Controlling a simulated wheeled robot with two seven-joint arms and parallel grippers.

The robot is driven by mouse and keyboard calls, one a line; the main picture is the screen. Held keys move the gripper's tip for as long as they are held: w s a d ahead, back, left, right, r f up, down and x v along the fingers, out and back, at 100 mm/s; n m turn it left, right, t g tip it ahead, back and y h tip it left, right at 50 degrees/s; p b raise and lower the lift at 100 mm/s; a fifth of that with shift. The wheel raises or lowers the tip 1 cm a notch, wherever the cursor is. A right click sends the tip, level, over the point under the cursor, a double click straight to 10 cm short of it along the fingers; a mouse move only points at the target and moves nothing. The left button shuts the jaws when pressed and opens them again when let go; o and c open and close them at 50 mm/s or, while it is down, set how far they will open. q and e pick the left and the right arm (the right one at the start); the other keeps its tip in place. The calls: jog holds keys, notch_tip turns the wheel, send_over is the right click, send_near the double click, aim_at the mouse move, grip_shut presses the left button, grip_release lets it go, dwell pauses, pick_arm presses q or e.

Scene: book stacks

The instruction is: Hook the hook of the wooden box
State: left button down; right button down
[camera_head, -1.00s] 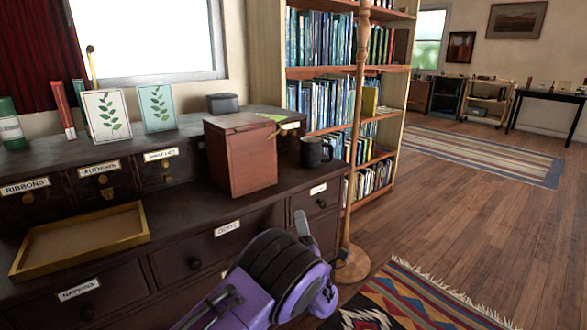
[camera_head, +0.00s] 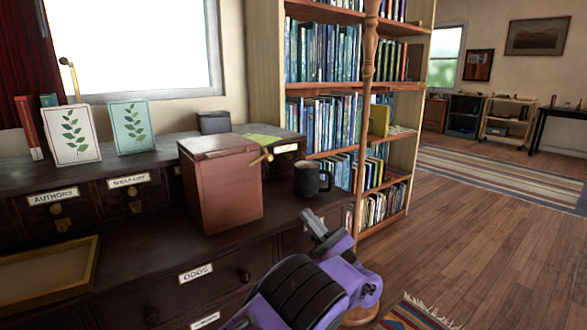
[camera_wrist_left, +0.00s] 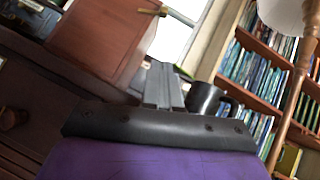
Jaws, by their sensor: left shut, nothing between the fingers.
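The wooden box (camera_head: 222,188) is reddish brown and stands upright on the dark desk, lid down. A small brass hook (camera_head: 262,158) sticks out from its upper right side near the lid edge. In the left wrist view the box (camera_wrist_left: 100,45) fills the upper left, with the brass hook (camera_wrist_left: 152,12) at the top. My left gripper (camera_head: 318,224) is below and right of the box, in front of the mug, apart from the box. Its fingers (camera_wrist_left: 163,85) are together and empty. My right gripper is not in view.
A black mug (camera_head: 313,180) stands just right of the box, close to my left gripper. A wooden tray (camera_head: 88,283) lies at the left. Two leaf cards and a grey box (camera_head: 213,122) stand behind. A lamp pole (camera_head: 367,100) and bookshelf are at right.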

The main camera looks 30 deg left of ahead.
pick_arm(q)
send_near(260, 160)
jog(key=shift+g, duration=0.3)
jog(key=w+a, duration=0.2)
jog(key=w, duration=0.1)
jog(key=shift+w+a+f, duration=0.1)
jog(key=shift+w+a, duration=0.15)
jog(key=shift+w, duration=0.05)
jog(key=shift+s+a+r, duration=0.1)
jog(key=shift+s+r, duration=0.1)
jog(key=shift+r, duration=0.45)
jog(key=shift+s+a+r, duration=0.1)
jog(key=shift+s+r, duration=0.1)
jog(key=shift+r, duration=0.45)
jog(key=shift+s+a+r, duration=0.1)
jog(key=shift+s+r, duration=0.1)
jog(key=shift+r, duration=0.4)
